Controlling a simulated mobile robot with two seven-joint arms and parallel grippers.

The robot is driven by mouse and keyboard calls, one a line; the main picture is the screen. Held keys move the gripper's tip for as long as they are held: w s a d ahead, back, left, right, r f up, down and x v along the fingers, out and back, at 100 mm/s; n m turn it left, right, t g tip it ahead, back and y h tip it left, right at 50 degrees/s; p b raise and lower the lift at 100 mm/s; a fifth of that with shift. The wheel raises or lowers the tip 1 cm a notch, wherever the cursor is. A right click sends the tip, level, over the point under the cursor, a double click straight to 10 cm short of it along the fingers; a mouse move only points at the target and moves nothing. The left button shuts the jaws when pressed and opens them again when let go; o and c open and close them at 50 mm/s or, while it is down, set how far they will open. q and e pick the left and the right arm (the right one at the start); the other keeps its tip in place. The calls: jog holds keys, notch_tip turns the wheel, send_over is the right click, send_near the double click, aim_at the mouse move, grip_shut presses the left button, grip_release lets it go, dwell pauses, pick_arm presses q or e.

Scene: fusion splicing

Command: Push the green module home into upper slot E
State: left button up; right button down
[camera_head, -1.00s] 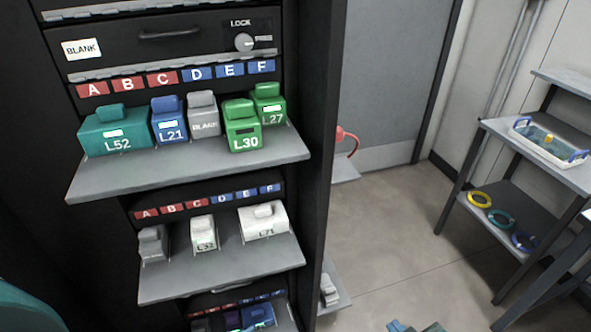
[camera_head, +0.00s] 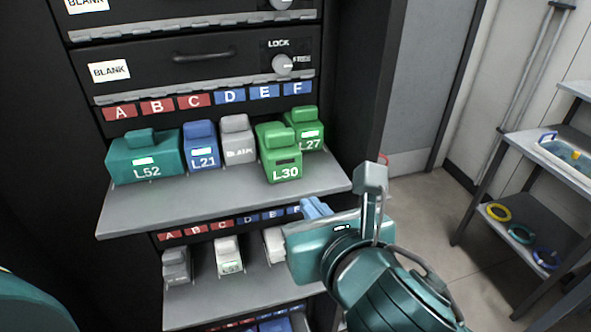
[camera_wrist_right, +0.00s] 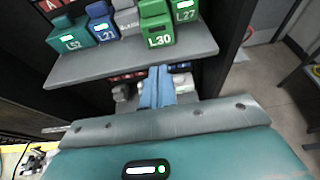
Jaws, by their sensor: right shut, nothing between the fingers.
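The green module L30 (camera_head: 281,164) sits on the upper shelf (camera_head: 215,203) under label E (camera_head: 263,92). It sticks out further toward the front than its neighbours. It also shows in the right wrist view (camera_wrist_right: 157,30). My right gripper (camera_head: 314,208) is in front of and below the upper shelf, at its right part. Its blue fingers are together, empty and apart from L30. In the right wrist view the fingers (camera_wrist_right: 157,85) point at the shelf, below L30. My left gripper is out of view.
Green L27 (camera_head: 309,138) stands right of L30, and the grey blank module (camera_head: 238,145) stands left. Blue L21 (camera_head: 201,152) and teal L52 (camera_head: 147,165) are further left. A lower shelf (camera_head: 210,300) holds white and grey modules. A side rack (camera_head: 560,150) stands at right.

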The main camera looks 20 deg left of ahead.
aim_at(279, 150)
jog(key=shift+w+a+r+x, duration=0.2)
jog(key=shift+r+x, duration=0.4)
jog(key=shift+x, duration=2.55)
jog(key=shift+w+a+r+x, duration=0.15)
jog(key=shift+r+x, duration=0.45)
jog(key=shift+x, duration=2.55)
jog(key=shift+w+a+r+x, duration=0.15)
jog(key=shift+r+x, duration=0.45)
jog(key=shift+x, duration=2.55)
jog(key=shift+s+d, duration=0.8)
jog(key=shift+s, duration=0.3)
jog(key=shift+s+d, duration=0.8)
jog(key=shift+s, duration=0.35)
jog(key=shift+s+d, duration=0.8)
jog(key=shift+s, duration=0.3)
jog(key=shift+f, duration=0.1)
